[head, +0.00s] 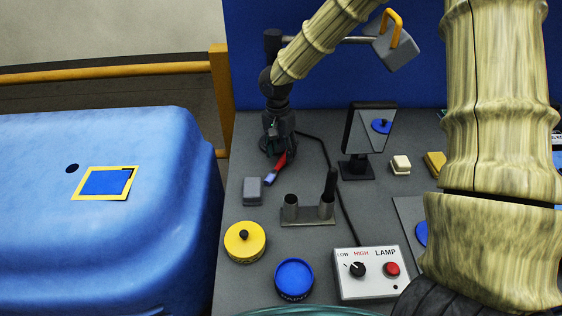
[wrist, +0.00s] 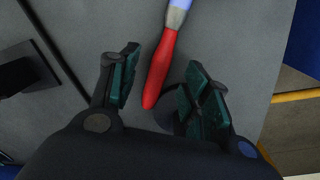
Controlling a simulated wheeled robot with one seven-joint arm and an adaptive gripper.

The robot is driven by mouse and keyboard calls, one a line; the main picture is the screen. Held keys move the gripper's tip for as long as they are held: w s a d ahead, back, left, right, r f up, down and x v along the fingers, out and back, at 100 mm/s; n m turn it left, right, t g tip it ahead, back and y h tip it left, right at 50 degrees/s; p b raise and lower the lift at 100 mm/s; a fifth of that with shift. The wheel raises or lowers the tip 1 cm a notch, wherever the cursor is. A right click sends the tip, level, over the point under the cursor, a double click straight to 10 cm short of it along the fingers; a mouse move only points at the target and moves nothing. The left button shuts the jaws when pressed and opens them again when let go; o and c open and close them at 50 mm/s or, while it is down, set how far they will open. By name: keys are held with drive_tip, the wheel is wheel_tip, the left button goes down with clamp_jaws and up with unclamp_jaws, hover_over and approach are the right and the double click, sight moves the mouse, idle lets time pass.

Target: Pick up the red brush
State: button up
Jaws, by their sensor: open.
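The red brush (head: 279,167) lies on the grey worktop below my gripper in the head view. Its red handle end is partly hidden by my gripper there, and its blue and pale end points down and left. In the wrist view the red brush (wrist: 161,67) shows its red handle running between the two fingers, with the pale and blue part at the top edge. My gripper (head: 279,148) is open. In the wrist view the gripper (wrist: 158,88) has its fingers apart on either side of the handle, with no visible contact.
A grey block (head: 252,190) lies near the brush. A metal holder (head: 308,211) with a dark upright handle, a mirror stand (head: 368,135), a yellow lidded pot (head: 244,243), a blue pot (head: 294,281) and a lamp control box (head: 370,272) surround it. A dark cable runs nearby.

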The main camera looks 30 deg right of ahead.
sight(282, 159)
drive_tip(key=shift+s+f+p, duration=0.1)
drive_tip(key=shift+f+p, duration=0.3)
drive_tip(key=shift+f, duration=1.3)
drive_tip(key=c, duration=1)
drive_tip(key=shift+r, duration=0.15)
